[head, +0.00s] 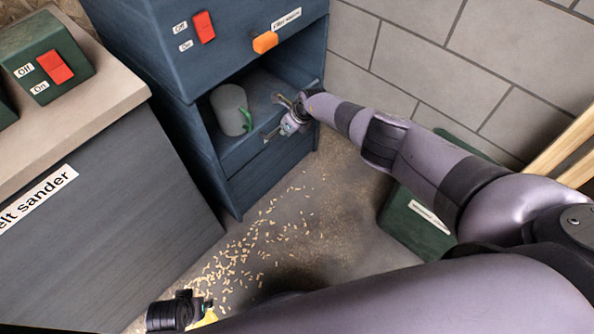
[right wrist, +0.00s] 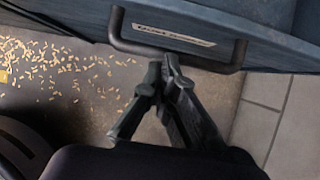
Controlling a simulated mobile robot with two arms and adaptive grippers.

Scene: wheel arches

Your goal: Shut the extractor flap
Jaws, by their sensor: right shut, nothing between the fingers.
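The dark blue extractor cabinet (head: 190,60) stands at the top middle of the head view, with an open bay holding a grey cylinder (head: 230,108) with a green handle. A dark blue panel with a black bar handle (right wrist: 180,60) and a white label, apparently the flap, shows in the right wrist view. Its exact angle is hard to tell. My right gripper (head: 288,118) is at the bay's front right. In the right wrist view its fingers (right wrist: 163,72) are shut and empty, tips close to the handle; contact is unclear. My left gripper (head: 205,305) seems partly visible at bottom left, its fingers unclear.
The belt sander cabinet (head: 90,230) stands left, with a green switch box (head: 45,65) on top. Wood chips (head: 235,250) litter the floor between. A green box (head: 415,225) stands behind my right arm, near wooden boards (head: 565,145) and the block wall (head: 450,60).

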